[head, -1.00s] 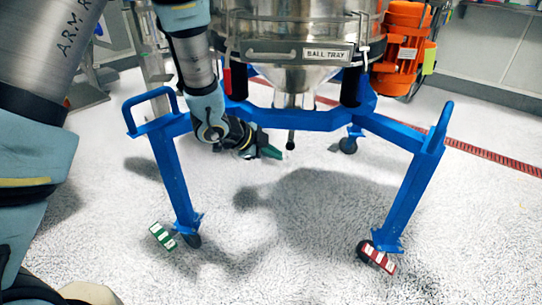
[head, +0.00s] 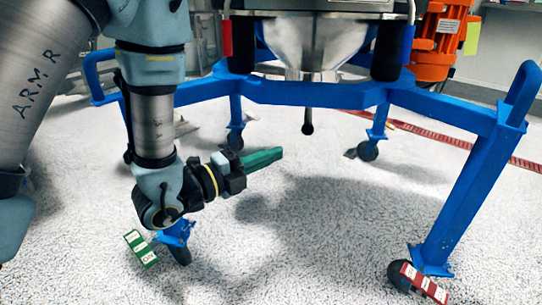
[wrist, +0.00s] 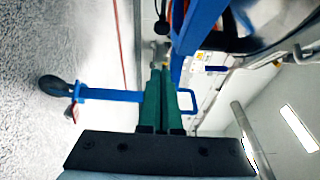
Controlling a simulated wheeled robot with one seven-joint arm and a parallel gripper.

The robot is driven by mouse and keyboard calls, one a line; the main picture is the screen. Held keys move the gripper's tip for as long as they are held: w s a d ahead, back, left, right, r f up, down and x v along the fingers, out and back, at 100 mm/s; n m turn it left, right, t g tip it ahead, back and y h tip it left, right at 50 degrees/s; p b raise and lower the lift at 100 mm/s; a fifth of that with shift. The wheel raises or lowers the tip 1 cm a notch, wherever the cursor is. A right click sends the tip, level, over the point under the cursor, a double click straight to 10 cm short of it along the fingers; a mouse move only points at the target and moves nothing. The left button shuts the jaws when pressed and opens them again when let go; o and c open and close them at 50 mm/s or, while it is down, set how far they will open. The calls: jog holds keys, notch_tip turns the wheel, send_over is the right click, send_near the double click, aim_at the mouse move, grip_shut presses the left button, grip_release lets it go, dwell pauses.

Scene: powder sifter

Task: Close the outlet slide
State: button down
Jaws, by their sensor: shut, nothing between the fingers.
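The sifter's metal outlet cone (head: 305,45) shows at the top of the head view, cut off by the picture edge. A thin rod with a black knob (head: 308,128) hangs below it; I take this as the outlet slide's handle. The slide plate itself is not clearly visible, so I cannot tell its position. My gripper (head: 281,153) has green fingers, shut and empty, pointing right. In the head view its tips lie left of and below the knob, apart from it. The wrist view shows the two fingers (wrist: 160,68) side by side and a dark knob (wrist: 161,28) beyond them.
The blue frame (head: 300,94) surrounds the space below the cone. Its right front leg (head: 462,200) and a caster (head: 402,275) stand at right. My arm covers much of the left front leg. An orange motor (head: 432,45) is at upper right.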

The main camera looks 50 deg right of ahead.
jog(key=b, duration=0.1)
send_near(313, 131)
jog(key=s+d, duration=0.2)
jog(key=s, duration=0.1)
jog(key=shift+w+d+b, duration=0.2)
jog(key=shift+w+d, duration=0.05)
jog(key=shift+d, duration=0.35)
jog(key=shift+w+d+b, duration=0.25)
jog(key=shift+w+d, duration=0.05)
jog(key=shift+d, duration=0.3)
jog(key=shift+w+d+b, duration=0.2)
jog(key=shift+w+d, duration=0.05)
jog(key=shift+d, duration=0.4)
jog(key=shift+w+d+r, duration=0.1)
jog(key=shift+w+d, duration=0.55)
jog(key=shift+d, duration=0.25)
jog(key=shift+w+d+r, duration=0.1)
jog(key=shift+w+d, duration=0.55)
jog(key=shift+d, duration=0.3)
jog(key=shift+f, duration=0.1)
